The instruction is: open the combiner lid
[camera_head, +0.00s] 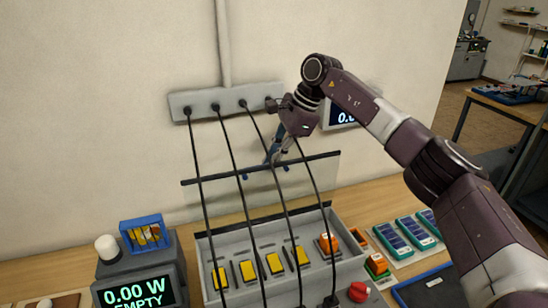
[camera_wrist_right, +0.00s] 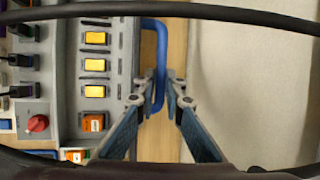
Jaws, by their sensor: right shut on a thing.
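The combiner (camera_head: 350,268) is a grey box on the bench with yellow switches and an orange one inside. Its clear lid (camera_head: 225,195) with dark edges stands raised along the back of the box, so the inside is uncovered. A blue handle (camera_wrist_right: 161,40) is on the lid. My right gripper (camera_head: 272,160) is at the lid's upper edge, with its fingers (camera_wrist_right: 170,92) closed around the blue handle. In the head view the handle is partly hidden by the gripper and cables. My left gripper is out of view.
Black cables hang from a grey wall strip (camera_head: 178,103) down in front of the lid and into the box. A meter (camera_head: 150,275) reading 0.00 W stands left. A red knob (camera_head: 358,292) and green-blue modules (camera_head: 392,237) are on the right.

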